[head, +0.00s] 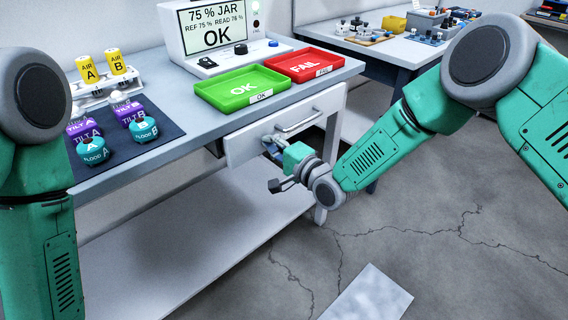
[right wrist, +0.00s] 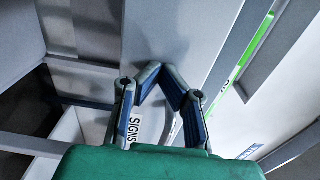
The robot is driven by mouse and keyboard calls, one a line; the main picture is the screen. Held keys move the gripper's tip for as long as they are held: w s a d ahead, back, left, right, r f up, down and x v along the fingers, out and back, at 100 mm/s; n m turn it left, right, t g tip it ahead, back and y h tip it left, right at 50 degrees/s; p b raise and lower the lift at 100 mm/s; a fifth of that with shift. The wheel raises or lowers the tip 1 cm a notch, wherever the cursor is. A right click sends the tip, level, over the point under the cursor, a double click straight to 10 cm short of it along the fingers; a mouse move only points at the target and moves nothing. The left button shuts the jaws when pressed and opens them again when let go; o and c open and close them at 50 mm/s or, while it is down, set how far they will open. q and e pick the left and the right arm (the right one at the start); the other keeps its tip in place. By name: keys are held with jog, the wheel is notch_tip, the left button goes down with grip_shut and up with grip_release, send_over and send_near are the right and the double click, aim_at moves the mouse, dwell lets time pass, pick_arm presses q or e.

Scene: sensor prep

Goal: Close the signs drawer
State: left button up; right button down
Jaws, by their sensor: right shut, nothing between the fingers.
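The signs drawer (head: 240,146) is the white-fronted drawer under the right end of the workbench, with a metal bar handle (head: 299,120) on its front. How far it stands out is hard to tell in the head view. My right gripper (head: 272,143) is shut and empty at the drawer front, just below and left of the handle; contact cannot be told. In the right wrist view the shut fingers (right wrist: 160,72) show close to a white surface, and a SIGNS label (right wrist: 135,127) shows partly hidden behind them. My left arm is at the left edge; its gripper is out of view.
On the workbench (head: 205,130) stand a green OK tray (head: 238,102), a red FAIL tray (head: 330,70), a display unit (head: 168,30) and a dark mat (head: 150,150) with several labelled jars. A lower shelf (head: 160,260) lies below. The cracked floor at right is mostly clear.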

aim_at(258, 134)
jog(key=b+x, duration=0.1)
jog(key=x, duration=0.2)
jog(key=shift+w+f, duration=0.1)
jog(key=shift+w, duration=0.05)
jog(key=shift+w+a+b, duration=0.2)
jog(key=shift+a+b, duration=0.1)
jog(key=shift+b, duration=0.05)
jog(key=shift+a+r, duration=0.25)
jog(key=shift+w, duration=0.1)
